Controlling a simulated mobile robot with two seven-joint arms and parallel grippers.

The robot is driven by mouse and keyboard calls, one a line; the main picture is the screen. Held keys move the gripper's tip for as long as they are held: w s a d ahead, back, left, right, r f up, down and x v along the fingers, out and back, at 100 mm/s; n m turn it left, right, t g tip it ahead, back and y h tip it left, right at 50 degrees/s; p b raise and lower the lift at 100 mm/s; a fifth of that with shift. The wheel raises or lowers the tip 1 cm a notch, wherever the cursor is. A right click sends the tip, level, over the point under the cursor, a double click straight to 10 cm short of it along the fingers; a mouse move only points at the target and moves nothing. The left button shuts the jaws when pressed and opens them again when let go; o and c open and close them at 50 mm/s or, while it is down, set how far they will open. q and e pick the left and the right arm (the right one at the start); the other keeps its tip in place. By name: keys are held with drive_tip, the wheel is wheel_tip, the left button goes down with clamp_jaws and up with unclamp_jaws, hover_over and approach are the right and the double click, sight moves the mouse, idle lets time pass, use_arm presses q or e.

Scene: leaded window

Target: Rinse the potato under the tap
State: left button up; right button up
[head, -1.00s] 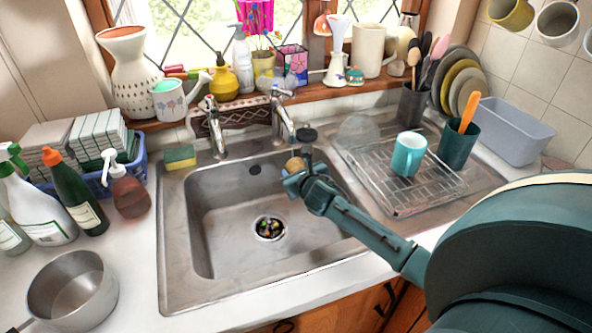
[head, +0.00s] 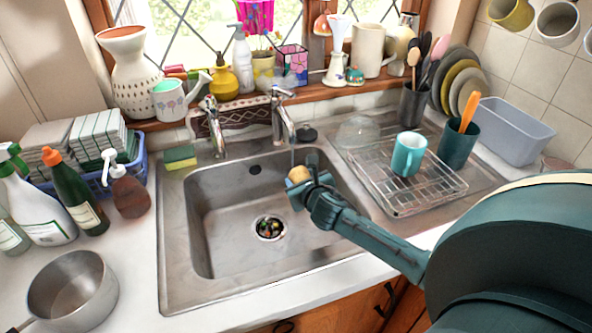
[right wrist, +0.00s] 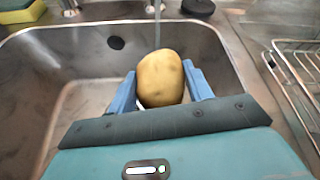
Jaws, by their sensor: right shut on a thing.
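The potato (head: 298,175) is pale yellow-brown and held over the right part of the sink basin (head: 225,220). My right gripper (head: 308,187) is shut on it, and the right wrist view shows the potato (right wrist: 160,78) between the two blue fingers. The right tap (head: 281,118) stands at the sink's back edge, and a thin stream of water (right wrist: 157,25) comes down at the potato's far side. The left tap (head: 213,128) stands further left. My left gripper is not in view.
A wire rack (head: 425,190) with a turquoise mug (head: 408,153) stands right of the basin. A black plug (head: 307,134) lies behind the basin, and a sponge (head: 180,157) sits at its back left corner. The basin's left part is empty above the drain (head: 269,228).

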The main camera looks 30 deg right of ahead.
drive_tip(key=shift+s+a, duration=0.6)
drive_tip(key=shift+s, duration=0.35)
drive_tip(key=shift+s+a, duration=0.6)
drive_tip(key=shift+s, duration=0.3)
drive_tip(key=shift+r, duration=0.1)
drive_tip(key=s+a+r, duration=0.2)
drive_tip(key=s+r, duration=0.2)
drive_tip(key=shift+a, duration=0.35)
drive_tip(key=shift+s+a, duration=0.1)
idle(0.6)
